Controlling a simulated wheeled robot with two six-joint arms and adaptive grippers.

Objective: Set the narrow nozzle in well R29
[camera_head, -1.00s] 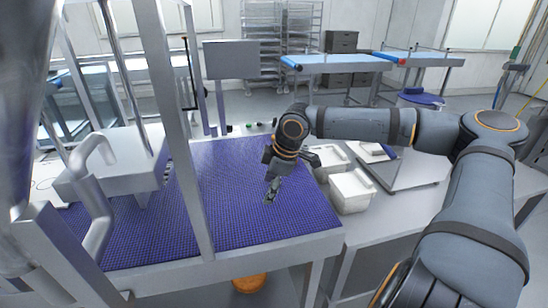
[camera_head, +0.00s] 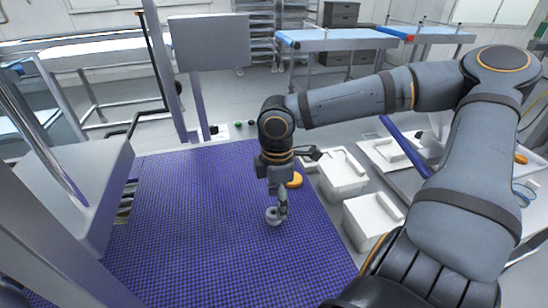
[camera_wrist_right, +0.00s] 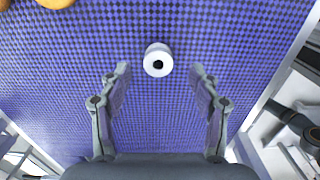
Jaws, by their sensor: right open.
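A small white round piece with a dark hole in its top (camera_wrist_right: 158,60) stands on the blue gridded surface (camera_wrist_right: 230,40); it looks like the nozzle, but I cannot tell if it is the narrow one. It also shows in the head view (camera_head: 273,216). My right gripper (camera_head: 282,207) points down over it. In the right wrist view the open fingers (camera_wrist_right: 160,72) are spread to both sides of the piece, which lies at fingertip level in the picture and is not held. No well label is legible, so I cannot pick out R29. My left gripper is not in view.
White lidded tubs (camera_head: 343,176) stand to the right. A grey box-like machine part (camera_head: 65,190) overhangs the left. The front middle of the blue surface is clear.

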